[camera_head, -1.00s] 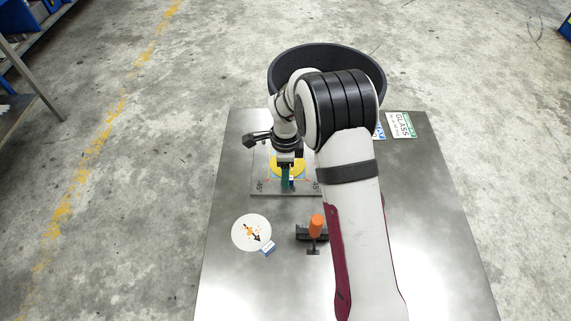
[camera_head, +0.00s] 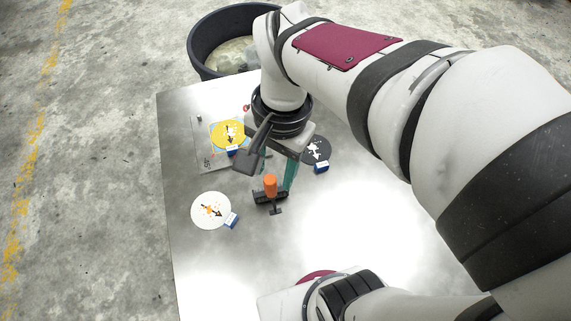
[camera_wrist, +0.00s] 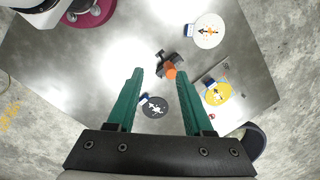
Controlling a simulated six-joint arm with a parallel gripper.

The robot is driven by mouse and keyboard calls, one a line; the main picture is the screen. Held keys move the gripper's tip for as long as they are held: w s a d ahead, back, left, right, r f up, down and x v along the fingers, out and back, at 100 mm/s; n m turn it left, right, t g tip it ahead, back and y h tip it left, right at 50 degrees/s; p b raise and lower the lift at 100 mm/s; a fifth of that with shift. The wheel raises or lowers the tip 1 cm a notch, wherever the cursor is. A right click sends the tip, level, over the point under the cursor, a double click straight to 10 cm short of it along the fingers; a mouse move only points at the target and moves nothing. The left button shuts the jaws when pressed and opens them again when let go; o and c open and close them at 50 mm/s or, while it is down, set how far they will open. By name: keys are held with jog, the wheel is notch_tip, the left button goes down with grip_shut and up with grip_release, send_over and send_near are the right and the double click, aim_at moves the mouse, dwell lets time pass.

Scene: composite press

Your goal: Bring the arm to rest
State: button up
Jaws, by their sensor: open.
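My gripper (camera_head: 275,165) is open and empty, with green fingers held above the metal table (camera_head: 200,265). In the wrist view its two green fingers (camera_wrist: 165,98) are spread wide apart. Between and beyond them lies a dark grey disc (camera_wrist: 155,107) with a white pattern. The disc also shows in the head view (camera_head: 318,151), just right of the fingers. My arm is bent and crosses the right side of the head view. It hides the table's far right part.
An orange-handled tool (camera_head: 270,186) stands in a black holder near my gripper. A white disc (camera_head: 208,212) lies at left, and a yellow disc (camera_head: 228,136) lies on a grey plate (camera_head: 203,150). Blue-white tags sit beside the discs. A black bin (camera_head: 204,61) stands behind the table.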

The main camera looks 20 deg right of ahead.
jog(key=s+f+n, duration=0.1)
jog(key=s+n, duration=0.2)
jog(key=s, duration=0.6)
jog(key=shift+s+d+f+n+y, duration=0.25)
jog(key=shift+f+n+y, duration=0.05)
jog(key=shift+f+n, duration=0.1)
